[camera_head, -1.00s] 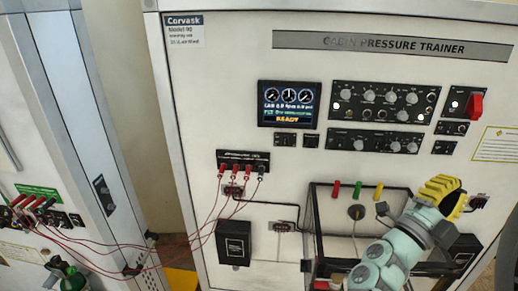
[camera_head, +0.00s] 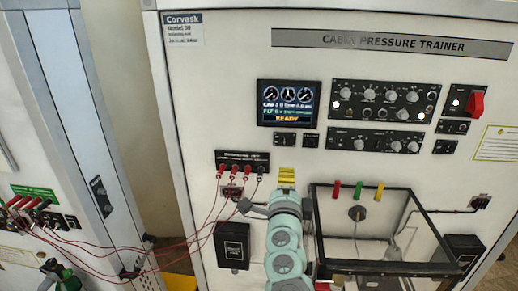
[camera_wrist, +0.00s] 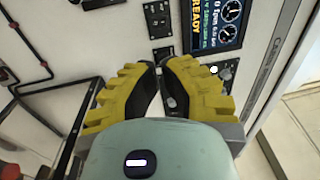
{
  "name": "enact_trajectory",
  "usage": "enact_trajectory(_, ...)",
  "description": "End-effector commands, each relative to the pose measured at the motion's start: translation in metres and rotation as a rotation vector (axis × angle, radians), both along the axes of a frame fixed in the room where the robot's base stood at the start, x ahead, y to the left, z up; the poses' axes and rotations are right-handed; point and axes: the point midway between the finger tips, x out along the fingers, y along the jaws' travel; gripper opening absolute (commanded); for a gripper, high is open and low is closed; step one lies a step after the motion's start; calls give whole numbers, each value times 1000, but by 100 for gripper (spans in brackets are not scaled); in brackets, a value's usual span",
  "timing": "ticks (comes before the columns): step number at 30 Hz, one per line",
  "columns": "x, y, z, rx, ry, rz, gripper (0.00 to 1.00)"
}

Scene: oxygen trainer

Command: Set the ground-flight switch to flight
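I cannot read a ground-flight label on any switch. A two-toggle plate (camera_head: 284,140) and a smaller plate (camera_head: 310,140) sit side by side under the display. In the turned wrist view they are the plate at the top (camera_wrist: 158,18) and the small one below it (camera_wrist: 162,52). Their lever positions are too small to tell. My gripper (camera_head: 287,172) has yellow fingers and shows below these plates in the head view, right of the red-lead jacks. In the wrist view its fingertips (camera_wrist: 158,66) come close together, with a gap nearer the palm. Nothing is held.
The display (camera_head: 290,103) reads READY. Knob panels (camera_head: 385,103) and a red-handled switch (camera_head: 475,104) stand to its right. Red leads (camera_head: 205,210) hang from the jack panel (camera_head: 242,162). A clear box (camera_head: 415,235) projects at lower right, close to my arm.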

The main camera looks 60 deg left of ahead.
Motion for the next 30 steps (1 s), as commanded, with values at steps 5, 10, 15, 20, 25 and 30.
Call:
enact_trajectory(5,5,8,2,1,-1,2,0)
enact_trajectory(10,20,24,6,1,-5,-1,0)
enact_trajectory(15,37,43,8,3,-5,-2,0)
enact_trajectory(20,52,60,10,1,-5,-3,0)
enact_trajectory(25,67,78,12,2,-4,-3,0)
enact_trajectory(30,79,94,14,1,-3,-1,0)
